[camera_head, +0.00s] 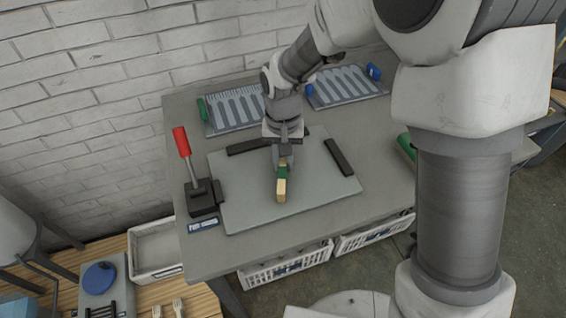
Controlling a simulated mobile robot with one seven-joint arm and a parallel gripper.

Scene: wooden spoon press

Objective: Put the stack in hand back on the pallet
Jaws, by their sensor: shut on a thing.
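My gripper (283,163) is over the grey plate on the table, pointing down. It is shut on a small stack (281,190), pale wood coloured with a green part near the fingers. I cannot tell whether the stack touches the plate below it. I cannot tell which thing is the pallet.
Two dark bars (338,157) (247,147) lie on the grey plate (240,205). A lever press with a red handle (181,141) stands at its left. White crates (286,268) sit below the table's front edge. A wooden bench (190,300) is at lower left.

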